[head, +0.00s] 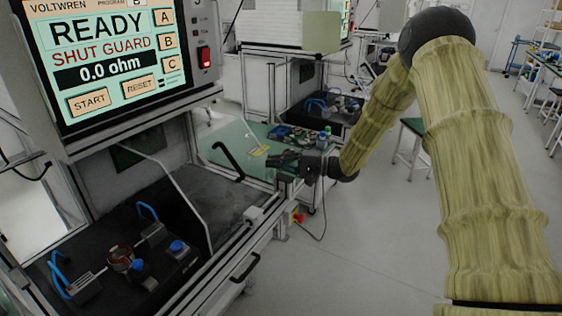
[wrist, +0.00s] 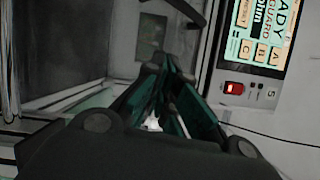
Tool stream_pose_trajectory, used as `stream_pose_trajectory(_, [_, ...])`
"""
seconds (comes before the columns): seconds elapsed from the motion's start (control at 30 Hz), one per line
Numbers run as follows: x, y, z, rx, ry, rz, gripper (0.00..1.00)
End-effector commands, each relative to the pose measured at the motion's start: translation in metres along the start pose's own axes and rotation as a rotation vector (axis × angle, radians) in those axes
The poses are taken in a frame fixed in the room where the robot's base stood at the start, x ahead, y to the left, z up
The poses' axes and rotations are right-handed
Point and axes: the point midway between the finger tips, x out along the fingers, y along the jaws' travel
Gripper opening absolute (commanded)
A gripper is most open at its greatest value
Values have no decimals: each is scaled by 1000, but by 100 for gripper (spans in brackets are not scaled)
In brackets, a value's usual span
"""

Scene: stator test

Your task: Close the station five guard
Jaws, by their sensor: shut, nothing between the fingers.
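The station screen (head: 105,55) reads READY, SHUT GUARD and 0.0 ohm. In the wrist view, part of the same kind of screen (wrist: 262,35) shows, with a 5 on the panel below it. Below the screen in the head view is an open bay. In it, a black fixture (head: 165,260) holds a copper-wound part (head: 120,258) and blue-tipped clamps. A pale framed edge with a black handle (head: 247,268) runs along the bay's right side; I cannot tell whether it belongs to the guard. My gripper (head: 277,160) is shut and empty, beyond the bay near a green work surface.
The green surface (head: 225,150) carries small parts and tools. A similar station (head: 330,105) stands behind it. A red lit switch (head: 205,58) is beside the screen. Open floor (head: 370,240) lies to the right, partly behind my arm.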

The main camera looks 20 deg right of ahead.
Motion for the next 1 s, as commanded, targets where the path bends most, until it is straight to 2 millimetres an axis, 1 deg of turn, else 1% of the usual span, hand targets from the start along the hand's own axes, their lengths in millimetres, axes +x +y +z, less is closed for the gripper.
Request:
stream_pose_trajectory(0.03, [9,-1,1,1,-1,2,0])
stream_pose_trajectory(0.1, [20,-1,1,1,0,2,0])
stream_pose_trajectory(0.3, [48,-1,0,1,1,2,0])
stream_pose_trajectory(0.4, [59,-1,2,2,3,1,0])
stream_pose_trajectory(0.5, [61,-2,16,3,3,1,0])
stream_pose_trajectory(0.7, [65,-1,33,2,4,0,0])
stream_pose_trajectory(0.8, [66,0,37,1,4,0,0])
stream_pose_trajectory(1.0, [66,1,38,0,5,0,0])
